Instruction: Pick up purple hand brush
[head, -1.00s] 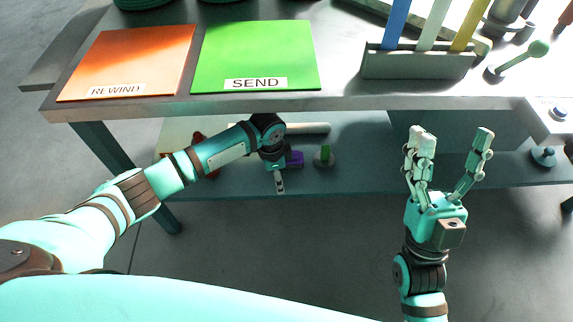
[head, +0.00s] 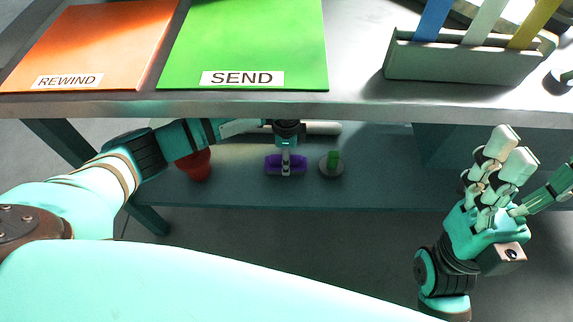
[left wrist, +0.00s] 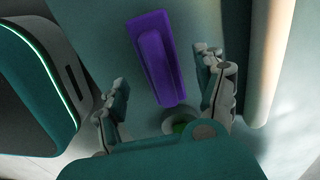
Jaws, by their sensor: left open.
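The purple hand brush (head: 273,166) lies on the lower shelf, partly covered by my left gripper (head: 286,158) in the head view. In the left wrist view the brush (left wrist: 158,55) lies lengthwise between the two spread fingers of my left gripper (left wrist: 163,80). The fingers are apart with a visible gap on each side of the brush. I cannot tell how high they are above it. My right gripper (head: 528,172) is raised in front of the table at the right, fingers apart and empty.
A green-knobbed round item (head: 331,165) stands just right of the brush, and a red bowl-like item (head: 196,165) to its left. A pale roll (head: 322,128) lies behind. The tabletop edge (head: 300,104) overhangs the shelf, with a green SEND panel (head: 250,45) on top.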

